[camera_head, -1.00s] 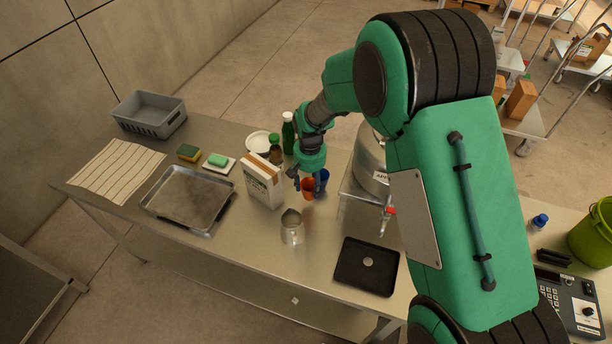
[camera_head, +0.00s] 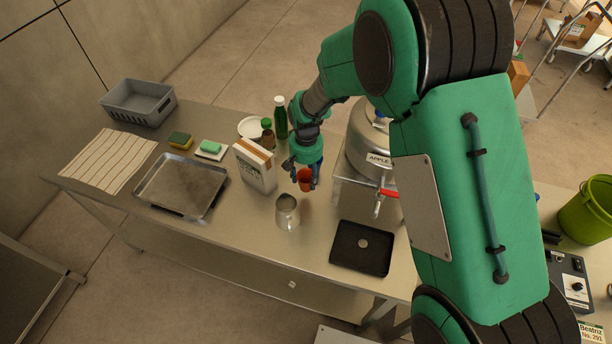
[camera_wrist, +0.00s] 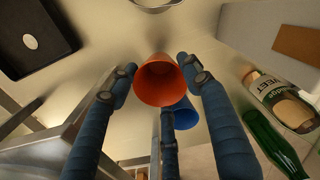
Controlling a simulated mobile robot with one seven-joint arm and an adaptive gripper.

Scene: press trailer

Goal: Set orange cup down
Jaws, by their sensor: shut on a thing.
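The orange cup (camera_head: 304,181) is between the fingers of my gripper (camera_head: 303,172), in front of the metal urn. In the wrist view the orange cup (camera_wrist: 160,82) shows its open mouth, with the blue fingers of my gripper (camera_wrist: 162,95) around it. The gripper is shut on the cup. A blue cup (camera_wrist: 184,112) shows partly behind the orange one in the wrist view. It is largely hidden by my gripper in the head view. I cannot tell whether the orange cup touches the table.
A steel jug (camera_head: 287,212) stands in front of the cup. A carton (camera_head: 254,167) is to the left, a green bottle (camera_head: 280,118) behind. The urn (camera_head: 368,150) with a red-handled tap is to the right. A black drip tray (camera_head: 346,258) lies at the front right. Bare table lies around the jug.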

